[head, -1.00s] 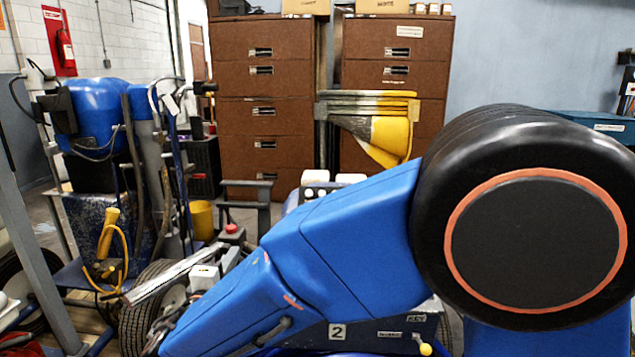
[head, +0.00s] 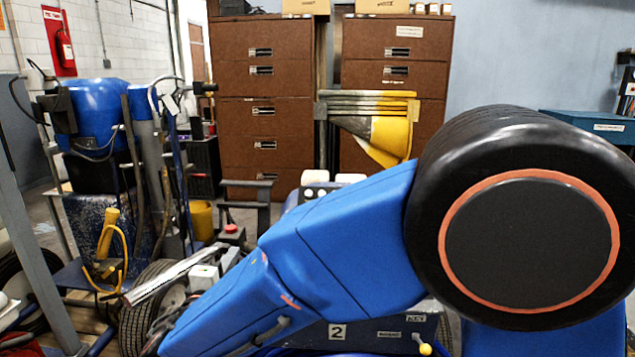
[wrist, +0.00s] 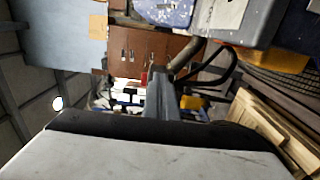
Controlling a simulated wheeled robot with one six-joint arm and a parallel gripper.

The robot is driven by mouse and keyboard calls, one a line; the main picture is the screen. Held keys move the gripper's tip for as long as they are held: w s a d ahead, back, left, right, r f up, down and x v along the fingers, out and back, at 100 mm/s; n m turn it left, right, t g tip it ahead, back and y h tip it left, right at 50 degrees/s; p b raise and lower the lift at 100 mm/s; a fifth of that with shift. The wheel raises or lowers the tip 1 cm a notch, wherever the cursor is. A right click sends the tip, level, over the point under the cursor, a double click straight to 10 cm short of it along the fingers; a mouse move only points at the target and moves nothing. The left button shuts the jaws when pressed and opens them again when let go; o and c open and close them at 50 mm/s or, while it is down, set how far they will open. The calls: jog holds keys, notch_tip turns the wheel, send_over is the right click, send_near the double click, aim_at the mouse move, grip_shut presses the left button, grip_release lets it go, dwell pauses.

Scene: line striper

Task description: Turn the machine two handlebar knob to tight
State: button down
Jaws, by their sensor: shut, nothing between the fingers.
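A dark panel with a plate marked 2 (head: 338,331) shows low in the middle of the head view, partly behind my blue arm. A lever with a yellow tip (head: 425,348) is at its right. A dark handlebar-like frame (head: 263,207) and a red button (head: 231,229) show left of my arm. I cannot tell which part is the handlebar knob. My gripper (wrist: 161,92) shows in the wrist view as a narrow grey shape beyond a pale body, shut and empty. In the head view its end is hidden behind my arm.
Another blue machine (head: 100,105) with cables stands at the left, near a tyre (head: 138,320). Brown drawer cabinets (head: 265,80) stand at the back, with folded yellow pieces (head: 390,135) in front. In the wrist view, black cables (wrist: 225,65) and wooden boards (wrist: 255,125) are at the right.

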jog(key=shift+f, duration=0.2)
jog(key=shift+d, duration=0.1)
jog(key=shift+s+d, duration=0.1)
jog(key=shift+d, duration=0.15)
jog(key=s, duration=0.6)
jog(key=shift+a, duration=0.2)
dwell(0.4)
